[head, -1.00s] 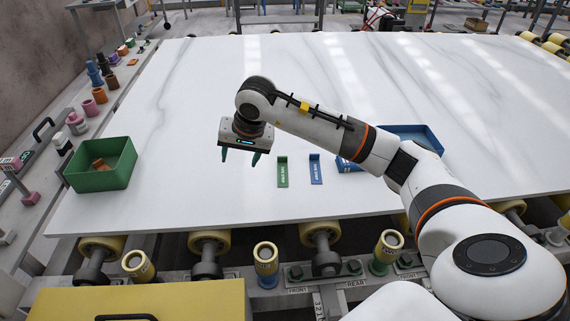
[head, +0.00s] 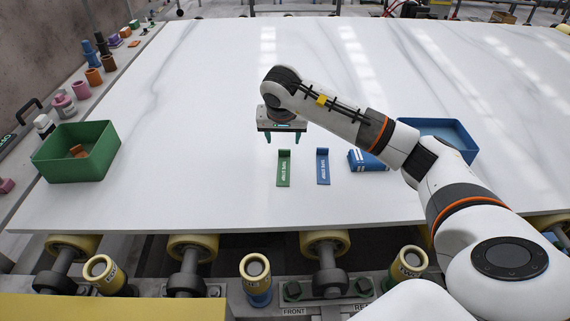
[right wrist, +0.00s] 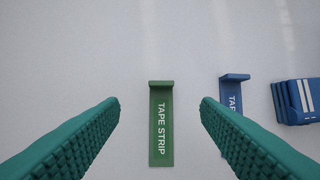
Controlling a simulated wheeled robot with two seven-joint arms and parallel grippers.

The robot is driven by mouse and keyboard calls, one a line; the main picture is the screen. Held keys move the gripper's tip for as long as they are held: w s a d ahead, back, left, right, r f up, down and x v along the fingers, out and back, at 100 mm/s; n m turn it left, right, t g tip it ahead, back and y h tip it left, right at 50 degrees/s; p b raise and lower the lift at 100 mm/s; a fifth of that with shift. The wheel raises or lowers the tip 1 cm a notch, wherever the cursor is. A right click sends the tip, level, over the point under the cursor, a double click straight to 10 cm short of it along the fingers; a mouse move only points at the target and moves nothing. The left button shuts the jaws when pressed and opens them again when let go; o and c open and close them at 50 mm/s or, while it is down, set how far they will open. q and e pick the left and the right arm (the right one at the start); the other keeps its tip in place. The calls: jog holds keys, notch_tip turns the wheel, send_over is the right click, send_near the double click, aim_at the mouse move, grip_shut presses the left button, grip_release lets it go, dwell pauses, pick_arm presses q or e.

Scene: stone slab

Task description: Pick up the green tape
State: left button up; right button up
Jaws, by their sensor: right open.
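The green tape (head: 284,168) is a flat strip with a raised end, lying on the white stone slab (head: 200,195). In the right wrist view the green tape (right wrist: 161,125) reads "TAPE STRIP" and lies between my two open fingers, apart from both. My right gripper (head: 283,138) is open and empty, just behind the green tape's raised end and above the slab in the head view. In the right wrist view the right gripper (right wrist: 160,104) shows two teal ribbed fingers. My left gripper is not in view.
A blue tape strip (head: 322,167) lies just right of the green one, with a blue striped object (head: 368,161) beyond it. A green bin (head: 112,155) holding an orange item stands at the left. A blue tray (head: 455,133) is at the right, partly behind my arm.

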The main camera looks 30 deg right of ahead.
aim_at(285, 150)
jog(key=x, duration=0.3)
jog(key=shift+w+d+p+x, duration=0.15)
jog(key=shift+d+p+x, duration=0.05)
jog(key=shift+x, duration=1.15)
jog(key=shift+w+d+p+x, duration=0.15)
jog(key=shift+x, duration=1.2)
jog(key=shift+r, duration=0.25)
jog(key=c, duration=1.1)
